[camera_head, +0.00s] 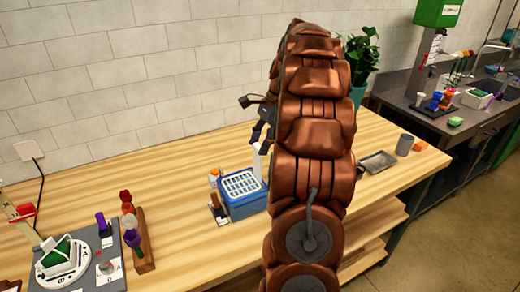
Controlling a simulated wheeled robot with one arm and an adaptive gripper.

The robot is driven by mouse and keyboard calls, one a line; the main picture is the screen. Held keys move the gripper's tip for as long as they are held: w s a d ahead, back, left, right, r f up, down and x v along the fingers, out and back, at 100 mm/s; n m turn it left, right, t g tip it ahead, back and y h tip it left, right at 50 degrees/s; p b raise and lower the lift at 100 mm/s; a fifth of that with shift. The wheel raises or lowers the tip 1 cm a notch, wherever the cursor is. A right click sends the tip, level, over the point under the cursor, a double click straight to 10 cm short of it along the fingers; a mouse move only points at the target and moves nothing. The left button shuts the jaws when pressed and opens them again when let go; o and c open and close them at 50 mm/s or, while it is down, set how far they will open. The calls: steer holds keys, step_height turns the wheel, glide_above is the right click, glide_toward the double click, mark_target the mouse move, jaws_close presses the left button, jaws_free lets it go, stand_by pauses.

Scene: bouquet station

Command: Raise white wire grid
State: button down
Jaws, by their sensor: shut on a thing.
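The white wire grid (241,182) lies across the top of a blue box (245,208) on the wooden table, looking level and at the rim. A pale upright piece (257,165) stands at the grid's back right. My gripper (257,145) is above that corner, pointing down, its dark fingers shut at the top of the upright piece. My copper-coloured arm hides the right side of the box's surroundings. Whether there is any gap between grid and box cannot be told.
Small bottles and a brown-handled item (217,208) stand close left of the box. A wooden rack (140,240) and a grey board (85,262) are at the front left. A grey tray (378,161) and grey cup (404,145) are at right. The table between rack and box is clear.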

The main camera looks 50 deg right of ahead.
steer(key=shift+r, duration=0.3)
steer(key=c, duration=0.7)
jaws_free()
steer(key=shift+c, duration=0.2)
steer(key=shift+o, duration=1.3)
steer(key=shift+f, duration=0.1)
steer(key=shift+f, duration=0.15)
